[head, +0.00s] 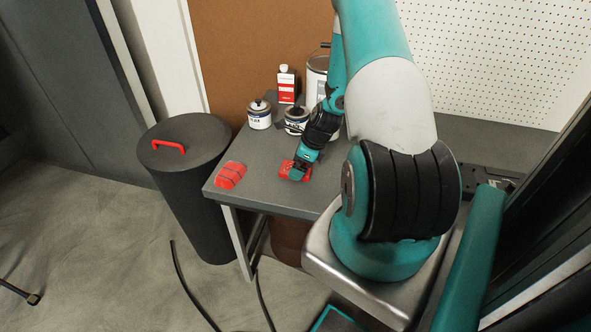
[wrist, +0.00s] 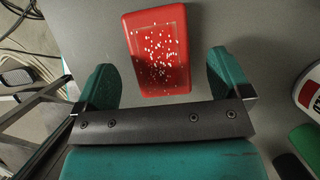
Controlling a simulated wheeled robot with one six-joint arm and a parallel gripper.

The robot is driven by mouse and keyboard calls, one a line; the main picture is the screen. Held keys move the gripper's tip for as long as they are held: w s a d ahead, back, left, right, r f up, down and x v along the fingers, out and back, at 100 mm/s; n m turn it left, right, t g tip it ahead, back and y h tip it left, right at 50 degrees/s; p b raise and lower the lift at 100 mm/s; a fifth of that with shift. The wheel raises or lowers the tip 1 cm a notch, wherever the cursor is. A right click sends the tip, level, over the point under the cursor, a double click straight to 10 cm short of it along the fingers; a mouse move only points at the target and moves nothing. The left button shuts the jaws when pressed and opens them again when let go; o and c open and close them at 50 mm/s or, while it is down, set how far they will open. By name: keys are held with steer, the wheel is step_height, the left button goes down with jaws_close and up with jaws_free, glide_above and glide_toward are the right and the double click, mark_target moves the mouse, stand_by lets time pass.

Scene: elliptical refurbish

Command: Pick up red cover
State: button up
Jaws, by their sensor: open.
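A red rectangular cover (wrist: 157,48) with white specks lies on the grey table top between the fingers in the wrist view. In the head view this red piece (head: 286,167) shows partly behind my gripper. My gripper (head: 298,174) is low over the table at this red piece. In the wrist view my gripper (wrist: 160,85) is open, with one teal finger on each side of the piece and gaps between. A second red piece (head: 230,175) with dark lines lies at the table's left front corner. I cannot tell which of the two the task means.
Two small paint cans (head: 259,116), a red-and-white bottle (head: 287,86) and a larger can (head: 318,75) stand behind my gripper on the grey table (head: 250,200). A dark bin (head: 190,190) with a red handle stands left of the table.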

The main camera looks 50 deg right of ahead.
steer(key=shift+x, duration=1)
steer(key=shift+f, duration=0.2)
steer(key=c, duration=1.2)
steer(key=shift+o, duration=0.2)
steer(key=shift+r, duration=0.1)
